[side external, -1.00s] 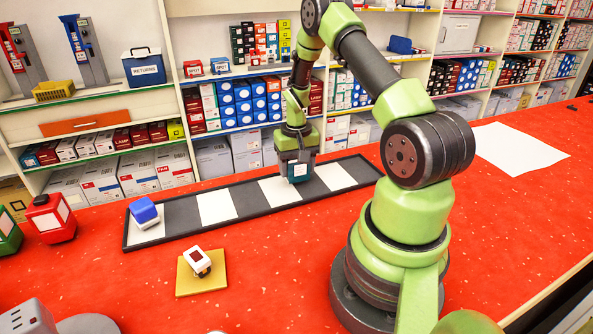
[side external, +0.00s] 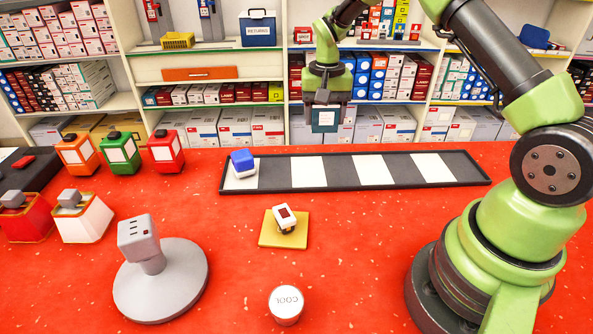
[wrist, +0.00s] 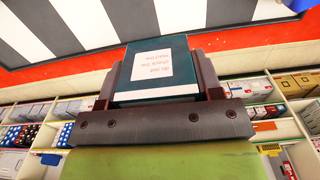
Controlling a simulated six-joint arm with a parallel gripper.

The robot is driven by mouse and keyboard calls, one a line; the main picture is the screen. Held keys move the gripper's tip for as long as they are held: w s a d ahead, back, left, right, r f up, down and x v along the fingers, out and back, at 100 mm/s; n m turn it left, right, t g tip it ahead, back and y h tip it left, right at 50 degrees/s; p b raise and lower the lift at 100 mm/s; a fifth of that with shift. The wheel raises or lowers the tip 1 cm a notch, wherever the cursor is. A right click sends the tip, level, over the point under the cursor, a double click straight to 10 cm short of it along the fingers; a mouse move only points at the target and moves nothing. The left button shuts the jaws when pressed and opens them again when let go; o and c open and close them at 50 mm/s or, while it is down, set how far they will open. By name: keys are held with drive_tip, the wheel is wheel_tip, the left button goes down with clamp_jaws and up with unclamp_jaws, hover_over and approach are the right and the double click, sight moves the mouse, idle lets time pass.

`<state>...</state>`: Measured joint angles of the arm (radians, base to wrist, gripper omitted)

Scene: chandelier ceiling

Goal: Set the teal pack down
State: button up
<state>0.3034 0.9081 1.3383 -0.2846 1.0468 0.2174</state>
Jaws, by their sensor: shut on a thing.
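My gripper (side external: 325,98) is shut on the teal pack (side external: 325,120) and holds it raised, in front of the shelves in the side view. In the wrist view the teal pack (wrist: 156,66) sits between the two dark fingers, its white printed label facing the camera. A long black-rimmed tray (side external: 488,181) with grey and white bands lies on the red counter. In the side view the pack appears above and behind the tray's banded strip, with no contact visible.
A blue-and-white block (side external: 243,165) occupies the tray's left end; the other bands are bare. A small white device with a dark red top (side external: 285,217) sits on a yellow pad (side external: 270,241). A round "COOL" tin (side external: 286,305) and a grey stand (side external: 185,285) are in front.

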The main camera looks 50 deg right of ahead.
drive_tip(key=w+a, duration=0.3)
drive_tip(key=a, duration=0.3)
hover_over(294, 172)
wheel_tip(294, 172, down, 6)
drive_tip(key=shift+r, duration=0.1)
drive_tip(key=shift+f, duration=2.1)
drive_tip(key=o, duration=0.9)
drive_tip(key=shift+f, duration=0.1)
drive_tip(key=shift+o, duration=0.2)
